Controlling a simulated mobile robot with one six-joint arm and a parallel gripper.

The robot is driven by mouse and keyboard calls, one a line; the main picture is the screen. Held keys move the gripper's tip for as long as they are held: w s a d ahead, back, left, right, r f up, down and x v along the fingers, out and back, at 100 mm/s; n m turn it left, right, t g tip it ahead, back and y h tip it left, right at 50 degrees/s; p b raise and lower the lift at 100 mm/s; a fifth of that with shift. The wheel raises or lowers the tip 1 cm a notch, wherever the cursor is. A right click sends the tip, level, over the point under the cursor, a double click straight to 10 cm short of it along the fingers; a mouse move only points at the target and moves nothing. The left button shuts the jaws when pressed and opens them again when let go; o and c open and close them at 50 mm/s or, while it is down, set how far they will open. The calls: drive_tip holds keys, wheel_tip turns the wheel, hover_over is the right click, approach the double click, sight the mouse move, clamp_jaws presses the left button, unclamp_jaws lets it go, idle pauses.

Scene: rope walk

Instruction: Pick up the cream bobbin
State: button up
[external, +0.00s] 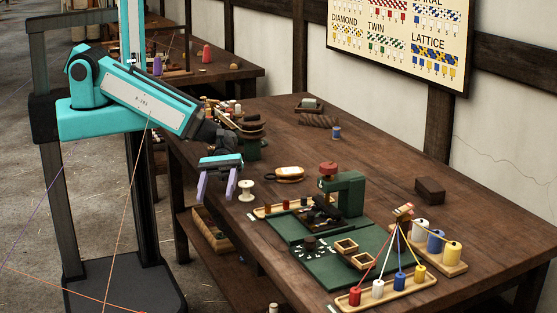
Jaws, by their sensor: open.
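A cream bobbin (246,191), a pale spool with wide flanges, stands upright on the wooden table near its left edge. My gripper (216,193) hangs just left of it in the picture, with its two purple fingers pointing down and spread apart. The gripper is open and nothing shows between the fingers. The bobbin is outside the fingers, close to the right one. I cannot tell the exact height of the fingertips or their depth relative to the bobbin.
A green machine (347,194) stands right of the bobbin, with small pegs on a wooden strip in front. An orange-and-white wound item (290,173) lies behind it. A tray (345,300) of coloured bobbins with taut threads is at the front. The table's back right is mostly clear.

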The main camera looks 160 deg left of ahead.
sight(243, 182)
drive_tip(key=s+a+r+n+t+y+b, duration=0.1)
drive_tip(key=s+a+r+n+t+y, duration=0.2)
drive_tip(key=a, duration=0.8)
drive_tip(key=s+r+n+t, duration=0.1)
drive_tip(key=s+r+n, duration=0.1)
drive_tip(key=s+r, duration=0.1)
drive_tip(key=shift+s+a+r+n+t+y, duration=0.2)
drive_tip(key=shift+s+r+n+t+y, duration=0.15)
drive_tip(key=shift+r, duration=0.2)
drive_tip(key=shift+w+f, duration=0.1)
wheel_tip(243, 182, down, 3)
drive_tip(key=b, duration=0.3)
wheel_tip(243, 182, down, 5)
drive_tip(key=shift+r+p, duration=0.1)
drive_tip(key=shift+p, duration=0.3)
drive_tip(key=shift+w+d, duration=0.1)
drive_tip(key=shift+w, duration=0.3)
drive_tip(key=shift+w+d, duration=0.1)
drive_tip(key=shift+w, duration=0.35)
drive_tip(key=shift+p, duration=0.3)
